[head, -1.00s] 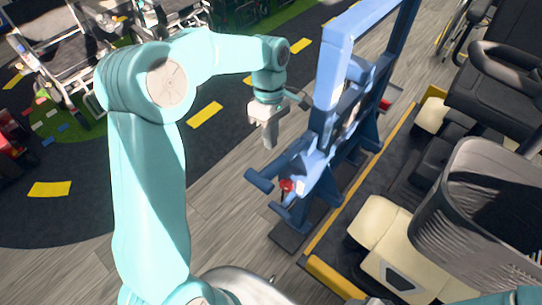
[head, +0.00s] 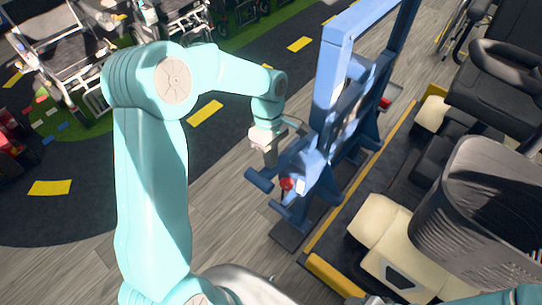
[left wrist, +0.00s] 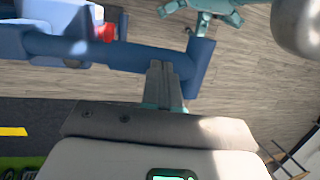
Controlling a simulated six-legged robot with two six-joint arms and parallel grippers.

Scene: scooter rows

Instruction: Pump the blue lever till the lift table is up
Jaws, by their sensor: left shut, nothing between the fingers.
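The blue lever (head: 259,180) is a short bar with a crosswise grip at its end, sticking out to the left from a blue upright frame (head: 331,80). My left gripper (head: 270,160) is shut and empty, pointing down just above and beside the lever. In the left wrist view its closed fingertips (left wrist: 160,68) overlap the lever bar (left wrist: 120,52) near the crosswise grip (left wrist: 198,66); I cannot tell whether they touch it. A low dark platform with a yellow edge (head: 330,275) lies beside the frame, possibly the lift table; its height is unclear. My right gripper (head: 374,301) barely shows at the bottom edge.
A red knob (head: 286,184) sits at the lever's base. A scooter with a dark basket (head: 480,205) and beige body stands at right. Walkers (head: 70,55) stand at upper left. Wooden floor (head: 220,225) left of the lever is clear.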

